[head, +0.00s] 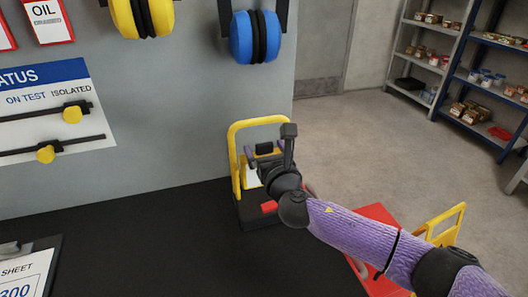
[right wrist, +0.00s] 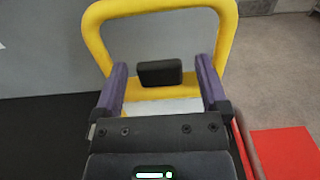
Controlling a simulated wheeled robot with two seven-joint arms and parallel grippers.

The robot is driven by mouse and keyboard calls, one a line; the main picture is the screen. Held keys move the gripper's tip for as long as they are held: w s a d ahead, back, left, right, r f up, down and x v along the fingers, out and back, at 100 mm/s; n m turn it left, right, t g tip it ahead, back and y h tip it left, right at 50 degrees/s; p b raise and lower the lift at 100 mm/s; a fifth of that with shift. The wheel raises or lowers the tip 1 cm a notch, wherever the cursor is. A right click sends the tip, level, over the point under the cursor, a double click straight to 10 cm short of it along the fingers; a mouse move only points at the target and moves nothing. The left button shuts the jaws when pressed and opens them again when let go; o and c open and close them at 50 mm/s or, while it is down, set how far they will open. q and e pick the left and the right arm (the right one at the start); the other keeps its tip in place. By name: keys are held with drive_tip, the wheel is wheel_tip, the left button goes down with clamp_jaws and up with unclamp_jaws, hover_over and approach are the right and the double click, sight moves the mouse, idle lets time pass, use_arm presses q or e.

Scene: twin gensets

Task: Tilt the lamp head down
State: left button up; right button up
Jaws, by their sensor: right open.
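A work lamp with a yellow tube frame (head: 233,150) stands on the dark bench top at its back right. The frame arches across the right wrist view (right wrist: 150,8). A small black block (head: 264,148), seemingly part of the lamp head, sits inside the frame; a yellow and whitish part shows behind it. My right gripper (head: 265,154) is at the lamp, fingers pointing at it. In the right wrist view its two purple fingers (right wrist: 160,82) are apart, one on each side of the black block (right wrist: 160,73), with gaps on both sides. My wrist hides much of the lamp. My left gripper is out of view.
The dark bench top (head: 180,240) is clear to the left of the lamp. A clipboard (head: 28,270) lies at the front left. A grey panel with blue and yellow round handles stands behind. Shelves stand far right.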

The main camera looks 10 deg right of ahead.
drive_tip(key=shift+w+a, duration=0.1)
drive_tip(key=shift+w, duration=0.4)
clamp_jaws()
